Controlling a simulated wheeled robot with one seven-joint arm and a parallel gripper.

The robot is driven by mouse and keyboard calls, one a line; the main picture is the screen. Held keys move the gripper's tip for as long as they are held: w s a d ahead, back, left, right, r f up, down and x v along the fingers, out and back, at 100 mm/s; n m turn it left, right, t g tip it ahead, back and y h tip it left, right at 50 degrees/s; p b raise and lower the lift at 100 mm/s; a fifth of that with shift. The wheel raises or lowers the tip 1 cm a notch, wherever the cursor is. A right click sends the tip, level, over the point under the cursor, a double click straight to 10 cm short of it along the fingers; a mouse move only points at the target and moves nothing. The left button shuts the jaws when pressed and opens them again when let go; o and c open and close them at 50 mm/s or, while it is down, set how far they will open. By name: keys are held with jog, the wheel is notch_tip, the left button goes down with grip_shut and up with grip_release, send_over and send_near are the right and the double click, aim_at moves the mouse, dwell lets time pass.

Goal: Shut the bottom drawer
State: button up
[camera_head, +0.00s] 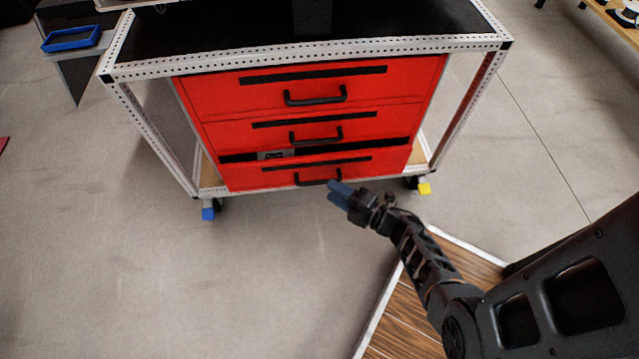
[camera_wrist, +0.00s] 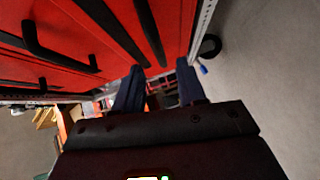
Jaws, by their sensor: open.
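The red bottom drawer (camera_head: 270,175) is the lowest of three in a cart and stands partly open. A dark gap shows above its front, with a small grey item (camera_head: 272,155) inside. Its black handle (camera_head: 312,180) is on the front. My gripper (camera_head: 338,191) is at the right end of this handle, close to the drawer front; I cannot tell whether it touches. In the wrist view my gripper (camera_wrist: 158,85) shows two blue fingers spread apart, with nothing clearly between them. Red drawer fronts (camera_wrist: 80,30) and black handles fill the upper left there.
The middle drawer (camera_head: 312,128) and top drawer (camera_head: 310,90) look shut. The cart's white perforated frame (camera_head: 160,150) stands on wheels, with blue and yellow parts at its feet. Grey floor (camera_head: 250,280) is free in front. A blue tray (camera_head: 70,38) sits at upper left.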

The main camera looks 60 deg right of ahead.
jog(key=w, duration=0.3)
jog(key=w+b, duration=0.1)
jog(key=shift+w+d+f, duration=0.3)
jog(key=shift+w+f, duration=0.05)
jog(key=shift+w, duration=0.05)
grip_shut()
